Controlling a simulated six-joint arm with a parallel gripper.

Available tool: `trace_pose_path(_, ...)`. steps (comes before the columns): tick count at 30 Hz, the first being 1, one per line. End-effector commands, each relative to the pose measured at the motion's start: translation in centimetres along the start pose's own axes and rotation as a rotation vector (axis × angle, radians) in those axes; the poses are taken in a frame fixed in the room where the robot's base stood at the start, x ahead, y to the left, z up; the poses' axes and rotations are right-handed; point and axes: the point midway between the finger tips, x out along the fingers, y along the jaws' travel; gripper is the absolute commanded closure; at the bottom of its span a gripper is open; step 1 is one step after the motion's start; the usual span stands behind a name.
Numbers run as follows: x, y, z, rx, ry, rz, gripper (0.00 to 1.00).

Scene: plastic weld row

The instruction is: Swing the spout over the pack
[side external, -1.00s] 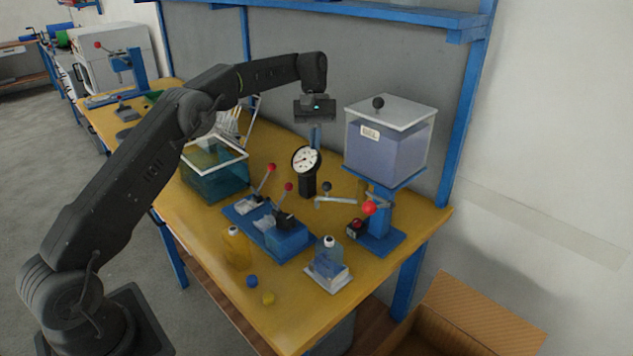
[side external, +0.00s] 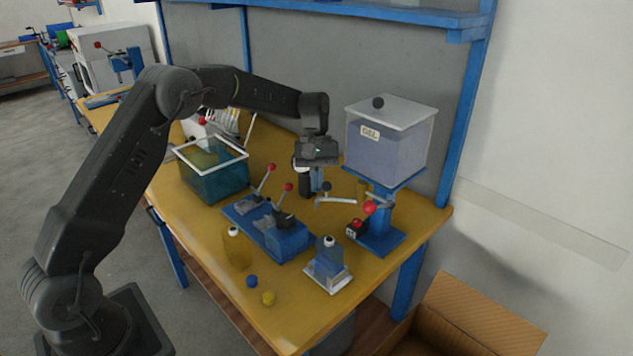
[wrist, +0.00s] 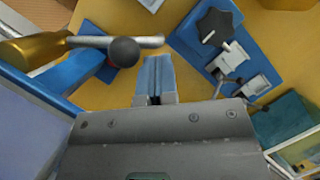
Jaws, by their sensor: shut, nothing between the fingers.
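The spout (side external: 338,202) is a thin silver arm with a dark ball knob (side external: 327,187), reaching left from the blue stand under the gel tank (side external: 388,145). In the wrist view the spout's knob (wrist: 123,52) is just left of my fingertips. My gripper (side external: 318,187) points down, shut and empty, close beside the knob and apparently apart from it. The pack (side external: 329,258) is a blue pouch with a white cap, upright on a pale scale-like base at the table's front. The spout's end is not over the pack.
A red-knobbed valve handle (side external: 371,207) is right of the spout. A blue fixture (side external: 285,245) with red-tipped levers stands left of the pack, near a yellow pouch (side external: 236,250) and a water tank (side external: 215,180). The round dial gauge is mostly hidden behind my gripper.

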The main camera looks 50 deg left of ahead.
Motion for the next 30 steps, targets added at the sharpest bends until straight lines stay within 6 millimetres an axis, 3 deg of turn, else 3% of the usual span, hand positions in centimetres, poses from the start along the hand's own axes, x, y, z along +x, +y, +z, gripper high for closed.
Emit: trace_pose_path(30, 0.5, -0.6, 1.5, -0.138, -0.004, 0.056, 1.00)
